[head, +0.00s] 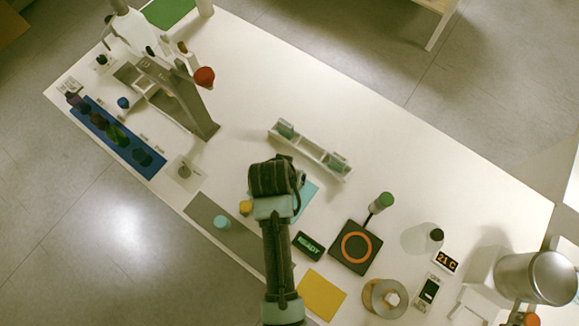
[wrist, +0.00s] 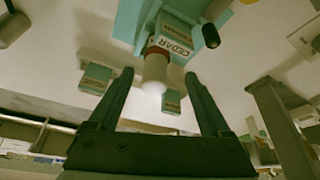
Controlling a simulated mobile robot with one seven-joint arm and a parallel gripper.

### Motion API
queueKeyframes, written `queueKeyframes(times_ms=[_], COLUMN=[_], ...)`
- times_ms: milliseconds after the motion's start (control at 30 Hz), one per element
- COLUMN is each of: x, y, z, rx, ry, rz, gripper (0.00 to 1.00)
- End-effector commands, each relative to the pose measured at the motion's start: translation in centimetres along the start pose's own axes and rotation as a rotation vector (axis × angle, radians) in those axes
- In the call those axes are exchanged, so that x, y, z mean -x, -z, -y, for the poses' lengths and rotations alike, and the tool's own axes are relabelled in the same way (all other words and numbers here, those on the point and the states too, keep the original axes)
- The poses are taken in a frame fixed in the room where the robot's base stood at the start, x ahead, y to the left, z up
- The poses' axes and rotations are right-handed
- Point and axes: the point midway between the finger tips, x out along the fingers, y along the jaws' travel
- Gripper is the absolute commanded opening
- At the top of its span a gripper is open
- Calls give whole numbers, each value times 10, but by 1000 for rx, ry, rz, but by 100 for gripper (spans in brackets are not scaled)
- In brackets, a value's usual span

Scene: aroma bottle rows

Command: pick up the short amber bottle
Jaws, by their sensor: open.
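Several small dark bottles stand in a row on a blue mat (head: 152,170) at the left of the table in the head view. One of them looks brownish (head: 98,121), but I cannot tell for sure which is the short amber bottle. My gripper (head: 300,182) is over the middle of the table, well to the right of that row, its fingers mostly hidden in the head view. In the wrist view my gripper (wrist: 159,74) is open.
A white rack (head: 325,157) with teal-labelled containers stands just beyond my gripper. A tall grey stand (head: 180,95) rises between the gripper and the bottle row. A small yellow-orange item (head: 246,207) and a light-blue one (head: 222,222) sit near my arm.

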Motion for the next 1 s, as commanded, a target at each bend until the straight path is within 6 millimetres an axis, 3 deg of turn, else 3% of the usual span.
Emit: queueKeyframes(times_ms=[300,600,1000], x=[-38,-41,-41], y=[-1,-1,-1], z=[-5,-5,-5], rx=[0,0,0], ry=[0,0,0], rz=[1,0,1], gripper=[82,82,10])
